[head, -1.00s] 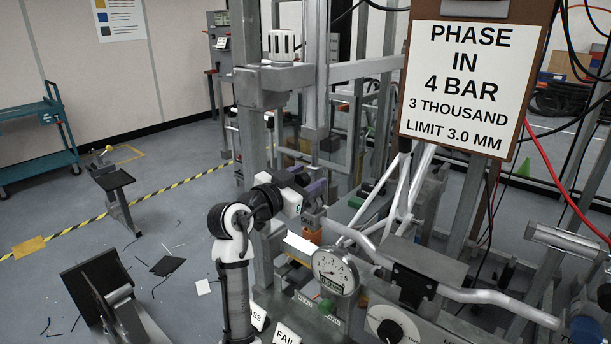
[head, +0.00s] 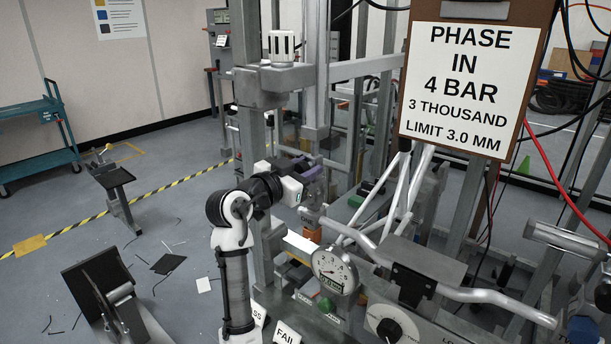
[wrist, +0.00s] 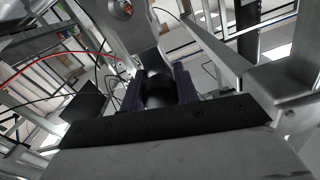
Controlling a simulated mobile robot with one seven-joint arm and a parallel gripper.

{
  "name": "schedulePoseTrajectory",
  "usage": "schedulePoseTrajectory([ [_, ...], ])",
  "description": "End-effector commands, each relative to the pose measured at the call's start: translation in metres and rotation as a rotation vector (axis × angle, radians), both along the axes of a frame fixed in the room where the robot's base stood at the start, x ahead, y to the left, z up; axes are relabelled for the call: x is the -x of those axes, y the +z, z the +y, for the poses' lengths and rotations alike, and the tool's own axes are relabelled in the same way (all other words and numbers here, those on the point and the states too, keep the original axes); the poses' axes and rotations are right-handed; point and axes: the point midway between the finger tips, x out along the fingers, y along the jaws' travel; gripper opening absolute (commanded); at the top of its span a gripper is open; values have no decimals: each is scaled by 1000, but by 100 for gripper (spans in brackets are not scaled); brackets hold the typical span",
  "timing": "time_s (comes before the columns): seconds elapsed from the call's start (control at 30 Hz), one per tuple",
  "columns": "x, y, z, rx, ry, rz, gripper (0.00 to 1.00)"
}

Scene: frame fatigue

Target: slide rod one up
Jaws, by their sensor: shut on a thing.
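My gripper (head: 318,178) has purple fingers and stands among the grey frame members, right of the tall post. In the wrist view my gripper (wrist: 158,90) is shut on a dark, rounded cylindrical part (wrist: 156,88), held between the two fingers.
A round dial gauge (head: 335,271) and a silver handlebar (head: 480,296) stand in front right. A sign (head: 462,85) reads "PHASE IN 4 BAR". A grey post (head: 250,130) stands close to my arm. PASS and FAIL plates (head: 287,333) are low in front.

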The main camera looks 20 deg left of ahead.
Motion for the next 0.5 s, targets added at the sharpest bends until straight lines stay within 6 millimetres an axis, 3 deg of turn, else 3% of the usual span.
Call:
schedulePoseTrajectory([
  [0.03,0,20,-1,-3,0,-10,0],
  [0.13,0,37,0,0,2,-10,0],
  [0.5,0,47,0,0,4,-14,0],
])
